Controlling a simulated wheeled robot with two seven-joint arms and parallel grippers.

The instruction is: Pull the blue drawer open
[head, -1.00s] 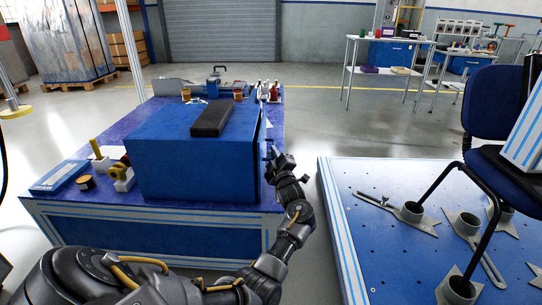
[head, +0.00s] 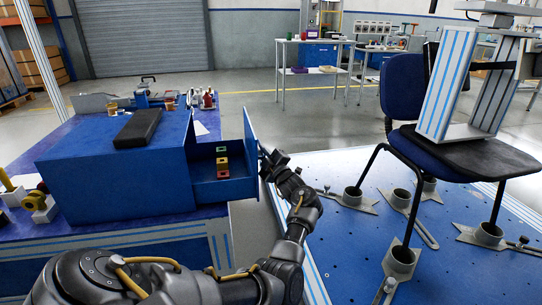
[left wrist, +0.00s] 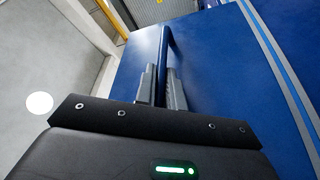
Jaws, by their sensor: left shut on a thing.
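The blue drawer (head: 228,187) sticks out of the right side of a blue cabinet (head: 115,180) on the workbench. It is partly open, and a few small coloured blocks (head: 222,165) show inside. My left gripper (head: 265,155) is at the outer face of the drawer front, shut on its handle. In the left wrist view the two fingers (left wrist: 161,88) close around the handle (left wrist: 165,48), in front of the blue drawer face (left wrist: 215,70). The handle is mostly hidden in the head view. My right gripper is in neither view.
A black block (head: 138,127) lies on the cabinet. Tools and small containers stand behind it. At right, a low blue platform (head: 350,240) with metal clamps holds a chair (head: 405,100) and lies close beside my left forearm.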

